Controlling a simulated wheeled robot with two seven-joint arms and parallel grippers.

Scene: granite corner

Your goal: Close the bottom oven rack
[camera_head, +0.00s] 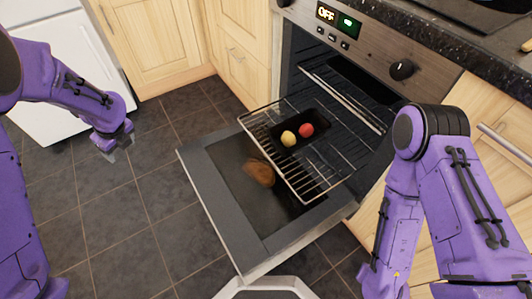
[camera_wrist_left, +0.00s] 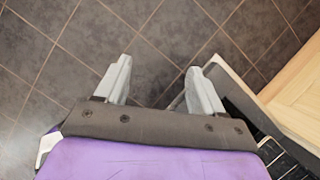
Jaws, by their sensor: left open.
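The oven (camera_head: 345,45) stands at the upper right with its door (camera_head: 222,205) folded down. A wire rack (camera_head: 317,184) is slid out over the open door. A dark tray (camera_head: 318,124) on the rack carries a yellow item (camera_head: 289,138) and a red item (camera_head: 306,130). My left gripper (camera_head: 112,150) is at the left over the floor, well apart from the rack. It is open and empty; its two fingers (camera_wrist_left: 160,82) show apart in the left wrist view. My right arm is at the right of the head view, and its gripper is not visible.
A brown item (camera_head: 258,173) shows under the rack, over the door. Wooden cabinets (camera_head: 150,45) and a white appliance (camera_head: 65,70) stand at the back left. The tiled floor (camera_head: 115,220) left of the door is clear. A granite counter (camera_head: 450,75) runs above the oven.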

